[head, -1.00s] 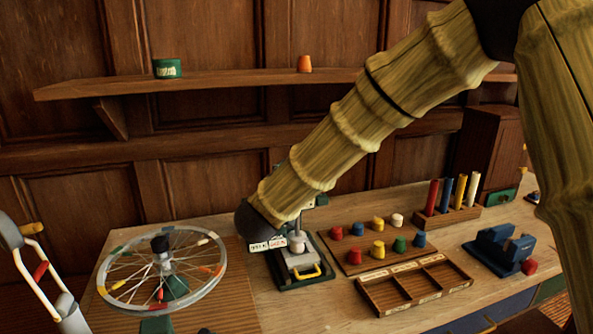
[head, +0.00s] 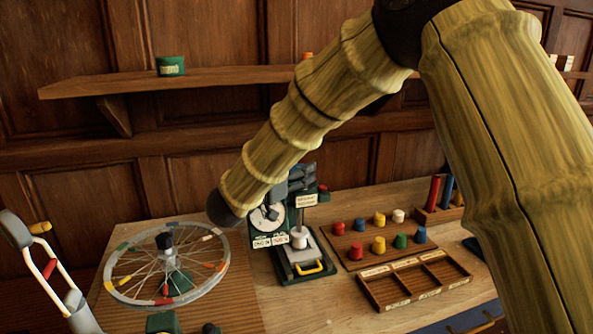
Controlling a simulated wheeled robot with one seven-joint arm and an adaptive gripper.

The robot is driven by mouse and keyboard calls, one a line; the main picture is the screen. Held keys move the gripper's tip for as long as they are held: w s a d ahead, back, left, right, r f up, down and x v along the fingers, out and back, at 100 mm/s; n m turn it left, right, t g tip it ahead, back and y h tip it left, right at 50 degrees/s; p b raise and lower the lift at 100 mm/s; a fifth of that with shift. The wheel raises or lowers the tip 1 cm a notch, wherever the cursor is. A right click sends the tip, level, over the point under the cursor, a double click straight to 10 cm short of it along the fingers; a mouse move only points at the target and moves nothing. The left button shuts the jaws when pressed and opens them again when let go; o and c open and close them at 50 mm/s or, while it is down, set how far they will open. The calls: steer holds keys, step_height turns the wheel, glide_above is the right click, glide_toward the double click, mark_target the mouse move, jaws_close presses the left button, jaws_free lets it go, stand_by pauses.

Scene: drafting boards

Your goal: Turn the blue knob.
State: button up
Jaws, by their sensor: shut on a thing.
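A green-framed bench device (head: 305,232) stands at the middle of the bench, with a pale dial, small labels, a white cylinder and a yellow handle at its base. My gripper (head: 301,178) is dark grey and shows only in part at the top of this device, behind my bamboo-patterned arm. It is shut on a part there. The blue knob is not clearly visible at that spot; my gripper and arm hide it. A small red knob (head: 323,190) shows just right of my gripper.
A spoked wheel (head: 125,298) on a stand is at left. Coloured pegs, two of them blue, stand on a wooden board (head: 350,258) at right. An empty divided tray (head: 372,297) lies before it. A shelf (head: 215,80) runs behind.

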steer(key=shift+r, duration=0.1)
steer(key=o, duration=1)
steer(key=v, duration=1.2)
steer(key=shift+a, duration=0.1)
